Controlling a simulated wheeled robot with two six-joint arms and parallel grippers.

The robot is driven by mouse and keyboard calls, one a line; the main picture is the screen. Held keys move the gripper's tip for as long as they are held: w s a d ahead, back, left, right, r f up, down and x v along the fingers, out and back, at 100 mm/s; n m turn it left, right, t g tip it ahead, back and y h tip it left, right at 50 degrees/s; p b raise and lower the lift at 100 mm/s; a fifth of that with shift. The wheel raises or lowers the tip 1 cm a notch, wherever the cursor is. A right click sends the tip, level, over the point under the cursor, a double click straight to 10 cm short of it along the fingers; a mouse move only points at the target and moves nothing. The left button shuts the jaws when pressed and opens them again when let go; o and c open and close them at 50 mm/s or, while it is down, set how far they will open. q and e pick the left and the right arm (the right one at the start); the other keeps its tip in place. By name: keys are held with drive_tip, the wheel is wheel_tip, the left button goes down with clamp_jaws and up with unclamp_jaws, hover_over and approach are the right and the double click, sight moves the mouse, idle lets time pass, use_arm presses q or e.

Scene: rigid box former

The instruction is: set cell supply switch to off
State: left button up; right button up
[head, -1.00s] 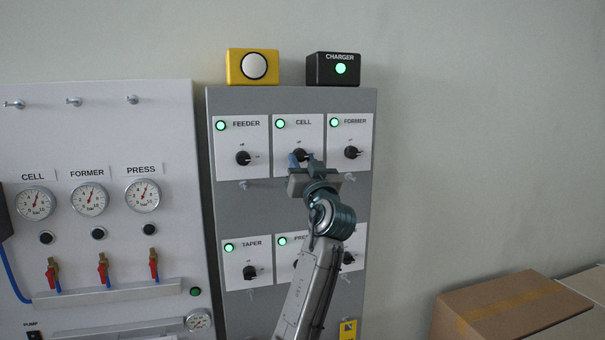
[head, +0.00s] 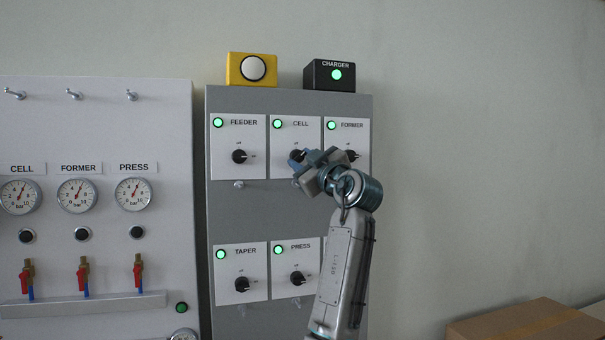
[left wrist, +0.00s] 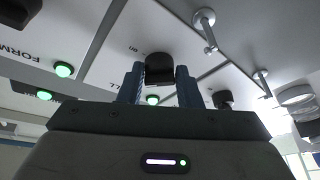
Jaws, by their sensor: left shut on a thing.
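The CELL supply switch is a black rotary knob on a white plate (head: 303,136), in the middle of the upper row on the grey panel. Its green lamp (head: 277,124) is lit. My left gripper (head: 301,157) is at this knob and hides most of it in the head view. In the left wrist view the black knob (left wrist: 158,69) sits between the two blue fingers of my left gripper (left wrist: 160,84), which is shut on it. The exact angle of the knob cannot be told. My right gripper is not in view.
The FEEDER knob (head: 239,157) is to the left and the FORMER knob (head: 351,156) close on the right. TAPER (head: 242,284) and PRESS (head: 297,278) knobs are below. A yellow button box (head: 252,69) and black CHARGER box (head: 330,72) sit on top.

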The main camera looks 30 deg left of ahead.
use_arm(q)
drive_tip(key=n+g+b, duration=0.1)
drive_tip(key=n, duration=0.2)
drive_tip(key=shift+w+r, duration=0.1)
drive_tip(key=shift+d+r+n+g+h, duration=0.15)
drive_tip(key=shift+n+g+h, duration=0.2)
drive_tip(key=shift+n, duration=0.65)
drive_tip(key=shift+r+n+g, duration=0.1)
drive_tip(key=shift+n+g, duration=0.35)
drive_tip(key=shift+n, duration=0.45)
drive_tip(key=shift+r+n+h, duration=0.15)
drive_tip(key=shift+n+h, duration=0.3)
drive_tip(key=shift+n, duration=0.55)
drive_tip(key=shift+n+g, duration=0.4)
drive_tip(key=shift+n, duration=0.1)
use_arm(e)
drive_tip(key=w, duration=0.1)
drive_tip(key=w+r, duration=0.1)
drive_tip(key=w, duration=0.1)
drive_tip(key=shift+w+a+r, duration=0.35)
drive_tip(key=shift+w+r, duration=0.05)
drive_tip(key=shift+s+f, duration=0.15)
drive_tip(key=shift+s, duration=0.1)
use_arm(q)
drive_tip(key=shift+r, duration=0.1)
